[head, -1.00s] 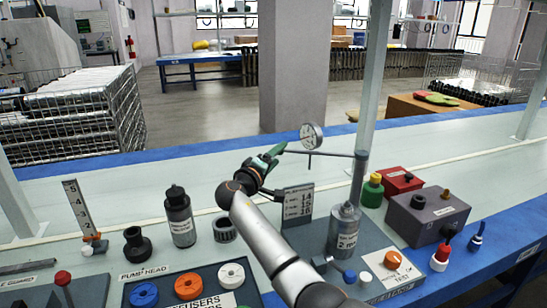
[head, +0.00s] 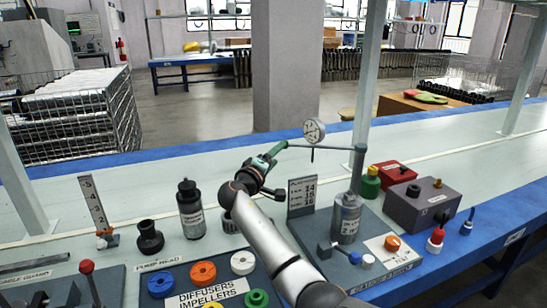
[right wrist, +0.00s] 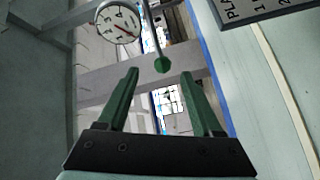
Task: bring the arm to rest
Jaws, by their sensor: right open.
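My right arm comes in from the bottom of the head view. Its gripper (head: 272,156) is above the bench (head: 420,145), left of the round dial gauge (head: 314,131). In the right wrist view the two green fingers of this gripper (right wrist: 168,108) stand apart with nothing between them. The dial gauge (right wrist: 118,22) shows beyond the left finger, and a thin stem with a green ball tip (right wrist: 162,65) appears beyond the gap. Whether the fingers touch the gauge's arm cannot be told from the head view. My left gripper is not in view.
A number plate (head: 302,194) stands just right of my forearm, by a grey cylinder (head: 346,218) and an upright post (head: 370,90). The bench's far strip is mostly clear.

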